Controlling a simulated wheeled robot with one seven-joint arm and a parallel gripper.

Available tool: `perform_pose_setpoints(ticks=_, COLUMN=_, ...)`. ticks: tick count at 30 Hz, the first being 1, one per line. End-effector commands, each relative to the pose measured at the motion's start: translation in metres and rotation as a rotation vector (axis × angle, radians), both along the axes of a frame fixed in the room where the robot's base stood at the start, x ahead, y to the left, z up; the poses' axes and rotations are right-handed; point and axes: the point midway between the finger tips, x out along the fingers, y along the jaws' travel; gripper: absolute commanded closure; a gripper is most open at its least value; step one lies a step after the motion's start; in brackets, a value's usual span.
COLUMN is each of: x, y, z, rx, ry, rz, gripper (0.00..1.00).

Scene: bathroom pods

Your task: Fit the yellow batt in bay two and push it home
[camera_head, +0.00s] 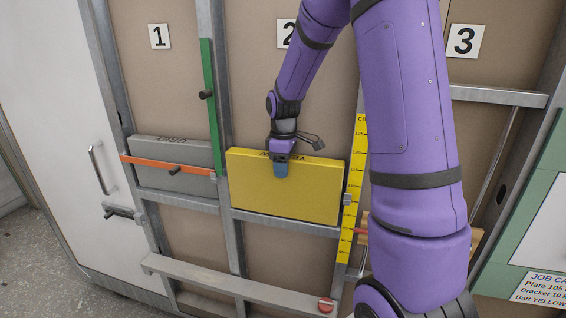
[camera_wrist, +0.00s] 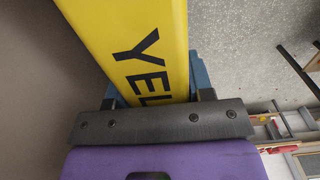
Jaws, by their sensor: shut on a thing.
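The yellow batt (camera_head: 285,188) is a flat rectangular block in bay two, under the number 2 sign (camera_head: 286,34). It stands upright on its long edge just above the bay's metal cross rail (camera_head: 285,224). I cannot tell whether it touches the rail or how deep it sits between the studs. My gripper (camera_head: 281,165) is shut on the middle of its top edge, with a blue finger on the front face. In the wrist view the batt (camera_wrist: 130,45) runs between my fingers with black letters reading "YEL". The rest of its lettering is hidden.
Bay one, under sign 1 (camera_head: 159,36), holds a grey batt (camera_head: 180,150) behind an orange bar (camera_head: 150,162). A green bar (camera_head: 209,105) stands upright on the stud between bays. A yellow measuring strip (camera_head: 352,190) stands right of the batt. My arm hides part of bay three.

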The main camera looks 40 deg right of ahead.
Motion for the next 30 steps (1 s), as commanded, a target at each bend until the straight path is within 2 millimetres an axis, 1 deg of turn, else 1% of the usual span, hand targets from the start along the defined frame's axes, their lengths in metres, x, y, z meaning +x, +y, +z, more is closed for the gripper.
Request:
perform_pose_setpoints(ticks=6, x=0.0, y=0.0002, z=-0.006, rx=0.0, ry=-0.001, rz=0.0, gripper=0.81)
perform_pose_setpoints(ticks=14, x=0.0, y=0.0002, z=-0.0065, rx=0.0, ry=-0.001, rz=0.0, gripper=0.81)
perform_pose_setpoints(ticks=15, x=0.0, y=0.0002, z=-0.0065, rx=0.0, ry=-0.001, rz=0.0, gripper=0.48)
perform_pose_setpoints(ticks=17, x=0.0, y=0.0002, z=-0.0064, rx=0.0, ry=-0.001, rz=0.0, gripper=0.34)
perform_pose_setpoints(ticks=18, x=0.0, y=0.0002, z=-0.0064, rx=0.0, ry=-0.001, rz=0.0, gripper=0.25)
perform_pose_setpoints(ticks=19, x=-0.0001, y=0.0003, z=-0.0065, rx=0.0, ry=-0.001, rz=0.0, gripper=0.22)
perform_pose_setpoints(ticks=26, x=-0.0003, y=0.0003, z=-0.0066, rx=0.0, ry=0.0, rz=0.0, gripper=0.22)
perform_pose_setpoints(ticks=30, x=0.0001, y=0.0002, z=0.0003, rx=0.0, ry=-0.001, rz=0.0, gripper=0.22)
